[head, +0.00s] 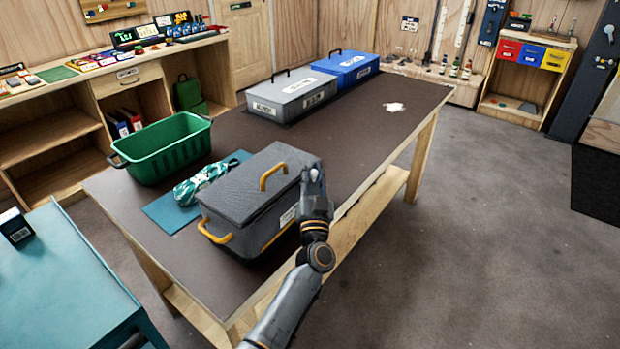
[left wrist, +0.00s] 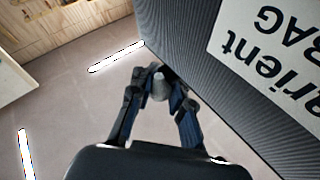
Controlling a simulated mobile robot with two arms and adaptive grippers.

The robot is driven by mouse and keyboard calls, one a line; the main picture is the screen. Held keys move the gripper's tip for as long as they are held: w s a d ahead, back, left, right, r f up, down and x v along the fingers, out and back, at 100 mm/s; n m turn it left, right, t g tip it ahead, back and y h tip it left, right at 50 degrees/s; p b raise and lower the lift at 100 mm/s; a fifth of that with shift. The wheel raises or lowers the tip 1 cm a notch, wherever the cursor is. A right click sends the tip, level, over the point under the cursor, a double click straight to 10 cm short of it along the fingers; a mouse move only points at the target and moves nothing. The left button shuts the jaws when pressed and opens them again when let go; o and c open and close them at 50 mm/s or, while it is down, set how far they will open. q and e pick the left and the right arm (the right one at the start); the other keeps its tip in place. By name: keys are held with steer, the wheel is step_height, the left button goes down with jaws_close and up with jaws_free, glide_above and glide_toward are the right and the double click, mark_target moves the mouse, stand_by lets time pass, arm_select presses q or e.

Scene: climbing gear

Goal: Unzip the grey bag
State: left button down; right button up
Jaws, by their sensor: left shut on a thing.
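The grey bag (head: 250,190) sits on the near half of the dark-topped table, its top closed. It has yellow-orange handles on its top and left end, a white label on its long side and an orange line low on that side. In the left wrist view its ribbed dark side (left wrist: 190,40) and large label (left wrist: 275,50) fill the right. My left gripper (head: 313,175) is at the bag's right end, at its upper edge. Its fingers (left wrist: 160,78) are shut on a small grey tab (left wrist: 160,90), apparently the zip pull, mostly hidden by the fingers. My right gripper is out of view.
A green basket (head: 165,150) and a patterned teal-white roll (head: 205,180) on a blue mat (head: 165,213) lie left of the bag. A light grey box (head: 290,95) and a blue box (head: 345,68) stand at the table's far end. The table (head: 375,125) is clear right of them, except a white patch.

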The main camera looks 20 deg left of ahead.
mark_target(315, 179)
arm_select(q)
steer(key=shift+w+d+f, duration=0.1)
steer(key=shift+w+f, duration=0.15)
steer(key=shift+w, duration=0.2)
steer(key=c, duration=1.2)
jaws_free()
steer(key=shift+r, duration=0.1)
steer(key=shift+v, duration=3.7)
